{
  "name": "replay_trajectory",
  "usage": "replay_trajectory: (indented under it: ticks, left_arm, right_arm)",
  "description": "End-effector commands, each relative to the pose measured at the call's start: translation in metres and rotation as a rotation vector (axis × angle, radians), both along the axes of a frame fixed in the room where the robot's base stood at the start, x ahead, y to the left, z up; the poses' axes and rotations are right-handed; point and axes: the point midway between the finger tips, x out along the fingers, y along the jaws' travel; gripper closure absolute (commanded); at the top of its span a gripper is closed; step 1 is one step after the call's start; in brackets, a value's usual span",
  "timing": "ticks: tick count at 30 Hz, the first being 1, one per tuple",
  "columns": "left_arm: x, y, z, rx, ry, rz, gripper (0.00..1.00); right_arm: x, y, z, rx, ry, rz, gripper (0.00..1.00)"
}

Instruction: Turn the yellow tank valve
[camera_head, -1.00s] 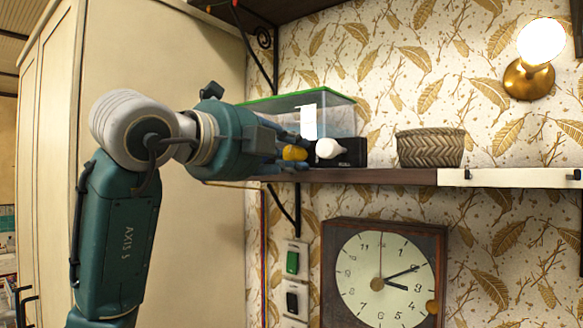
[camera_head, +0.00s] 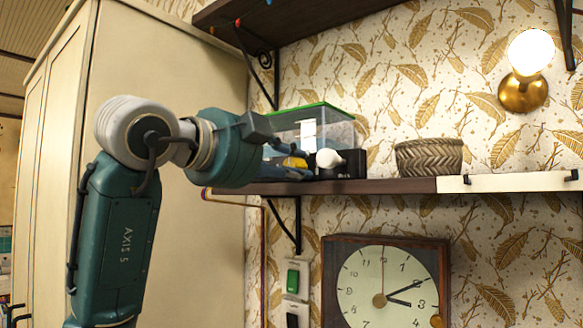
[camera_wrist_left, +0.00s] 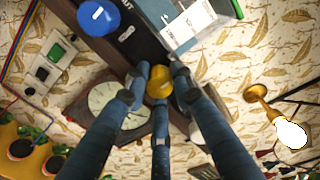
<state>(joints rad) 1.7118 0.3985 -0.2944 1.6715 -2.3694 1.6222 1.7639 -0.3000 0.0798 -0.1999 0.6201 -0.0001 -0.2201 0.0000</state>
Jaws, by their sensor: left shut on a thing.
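The yellow tank valve (camera_head: 294,163) is a small rounded knob in front of the glass tank (camera_head: 312,122) on the shelf. In the left wrist view the yellow valve (camera_wrist_left: 159,82) sits between the blue fingertips. My left gripper (camera_head: 288,167) reaches it from the left and is shut on it; in the left wrist view the gripper's three fingers (camera_wrist_left: 160,88) close around it. The palm and wrist hide part of the tank and valve in the head view. My right gripper is not in view.
A black box (camera_head: 345,164) with a white knob (camera_head: 328,159) stands right of the valve. A woven basket (camera_head: 429,156) is further right on the shelf (camera_head: 390,186). A clock (camera_head: 384,285) and switches (camera_head: 293,280) are below. A blue knob (camera_wrist_left: 98,17) shows in the wrist view.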

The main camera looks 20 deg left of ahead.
Motion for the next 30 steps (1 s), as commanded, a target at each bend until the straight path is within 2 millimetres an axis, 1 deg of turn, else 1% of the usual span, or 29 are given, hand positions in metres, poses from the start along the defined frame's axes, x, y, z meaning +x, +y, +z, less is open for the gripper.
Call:
replay_trajectory:
  ticks: [6,7,8,9,17,20,23,26,30]
  left_arm:
    - [0.0,0.0,-0.001,0.002,0.004,0.0,1.0]
    - [0.0,0.0,-0.001,0.003,0.003,-0.001,0.72]
    - [0.0,0.0,-0.001,0.003,0.003,-0.001,0.66]
    - [0.0,0.0,-0.001,0.003,0.002,-0.001,0.58]
    - [0.0,0.0,-0.001,0.002,0.0,0.0,0.57]
    - [-0.003,0.001,0.0,0.002,-0.002,0.001,0.57]
    - [-0.014,0.006,0.002,0.001,-0.003,0.003,0.57]
    - [-0.031,0.012,0.002,0.003,-0.005,0.003,0.57]
    - [-0.061,0.023,0.004,0.003,-0.005,0.003,0.57]
  right_arm:
    - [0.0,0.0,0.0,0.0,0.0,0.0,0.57]
    - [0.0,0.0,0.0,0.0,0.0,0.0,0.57]
    - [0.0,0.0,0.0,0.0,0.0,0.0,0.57]
    - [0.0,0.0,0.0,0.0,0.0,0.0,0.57]
    - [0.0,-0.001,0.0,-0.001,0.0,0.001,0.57]
    - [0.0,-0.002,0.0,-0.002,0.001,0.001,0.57]
    - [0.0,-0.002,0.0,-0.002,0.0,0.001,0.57]
    - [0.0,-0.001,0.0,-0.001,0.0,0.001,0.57]
    - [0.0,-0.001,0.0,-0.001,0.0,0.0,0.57]
